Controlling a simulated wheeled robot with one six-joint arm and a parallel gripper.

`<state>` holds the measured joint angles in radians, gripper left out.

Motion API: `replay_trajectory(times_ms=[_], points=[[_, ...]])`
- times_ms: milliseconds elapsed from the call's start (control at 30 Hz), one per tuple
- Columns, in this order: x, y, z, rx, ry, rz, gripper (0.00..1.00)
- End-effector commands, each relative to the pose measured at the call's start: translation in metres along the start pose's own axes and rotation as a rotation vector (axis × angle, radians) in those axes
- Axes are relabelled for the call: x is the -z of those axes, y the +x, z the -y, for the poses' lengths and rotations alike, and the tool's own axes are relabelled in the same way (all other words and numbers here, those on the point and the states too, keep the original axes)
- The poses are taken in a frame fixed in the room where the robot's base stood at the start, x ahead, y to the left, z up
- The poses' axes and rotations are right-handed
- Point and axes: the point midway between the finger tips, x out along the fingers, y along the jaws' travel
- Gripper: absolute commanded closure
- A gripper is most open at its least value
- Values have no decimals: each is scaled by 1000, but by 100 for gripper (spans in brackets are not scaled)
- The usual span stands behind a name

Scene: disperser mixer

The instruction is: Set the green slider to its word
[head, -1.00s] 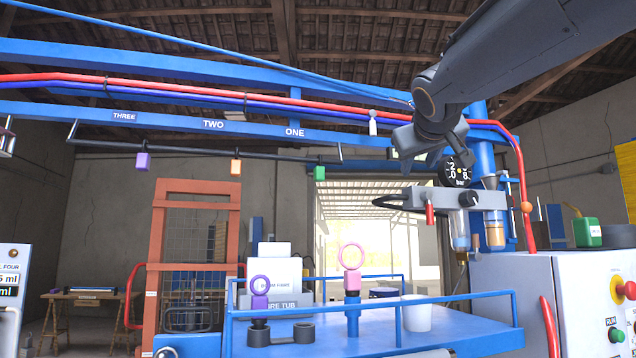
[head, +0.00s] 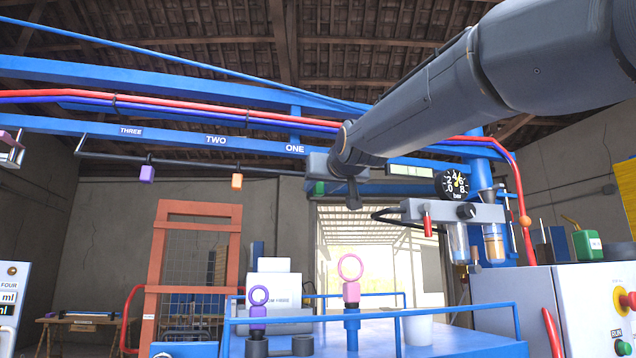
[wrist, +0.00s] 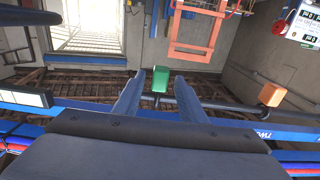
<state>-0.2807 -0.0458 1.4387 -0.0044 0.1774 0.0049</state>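The green slider (head: 319,188) hangs on a dark rail (head: 200,165) under a blue beam, right of the word ONE (head: 295,149). My gripper reaches it from the right in the head view and partly hides it. In the wrist view the green slider (wrist: 158,84) shows between the two fingertips of my gripper (wrist: 159,76). The fingers are apart, with a visible gap on each side of the slider. I cannot tell how deep it sits between them. The words TWO (head: 216,140) and THREE (head: 131,131) are further left on the beam.
An orange slider (head: 237,182) and a purple slider (head: 147,174) hang on the same rail to the left. Red and blue hoses (head: 200,110) run above the beam. A gauge (head: 455,185) and filter unit stand right of my gripper. Below is a blue railed platform (head: 420,335).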

Motion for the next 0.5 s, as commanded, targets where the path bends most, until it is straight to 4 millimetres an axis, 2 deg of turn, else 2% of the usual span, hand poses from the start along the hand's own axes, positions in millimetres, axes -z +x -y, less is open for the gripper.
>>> replay_trajectory(times_ms=[200,500], points=[[0,19,0,0,-1,1,62],[0,22,0,0,-1,0,62]])
